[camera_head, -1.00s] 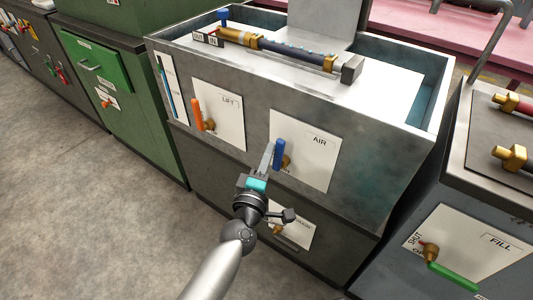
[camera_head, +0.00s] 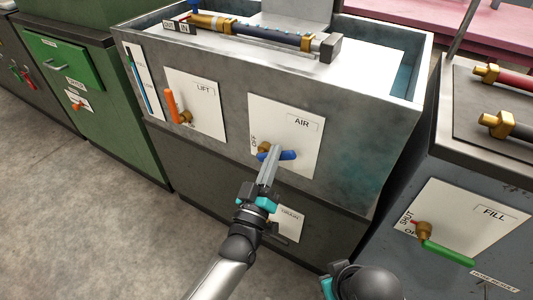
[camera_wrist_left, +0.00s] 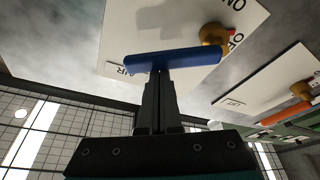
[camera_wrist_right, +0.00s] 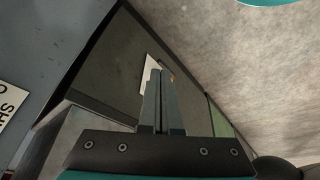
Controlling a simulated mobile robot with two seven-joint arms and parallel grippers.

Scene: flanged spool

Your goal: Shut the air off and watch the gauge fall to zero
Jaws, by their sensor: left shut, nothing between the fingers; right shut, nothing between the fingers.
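The AIR plate (camera_head: 305,128) is on the front of the grey tank. Its blue lever (camera_head: 287,155) lies nearly level, pointing right from its brass valve (camera_head: 264,149); OFF lettering is beside the valve. In the left wrist view the blue lever (camera_wrist_left: 185,54) crosses just beyond the fingertips. My left gripper (camera_head: 267,162) is shut and empty, its tips at the lever, seemingly touching it. My right gripper (camera_wrist_right: 163,78) is shut and empty, low at the front right; its wrist shows at the bottom of the head view. I cannot make out a pressure gauge.
The LIFT plate (camera_head: 196,100) with an orange lever (camera_head: 172,106) is left of AIR. A lower plate (camera_head: 288,223) is partly hidden by my left arm. The FILL plate (camera_head: 468,232) with a green lever (camera_head: 448,254) is on the right cabinet. Floor is clear at left.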

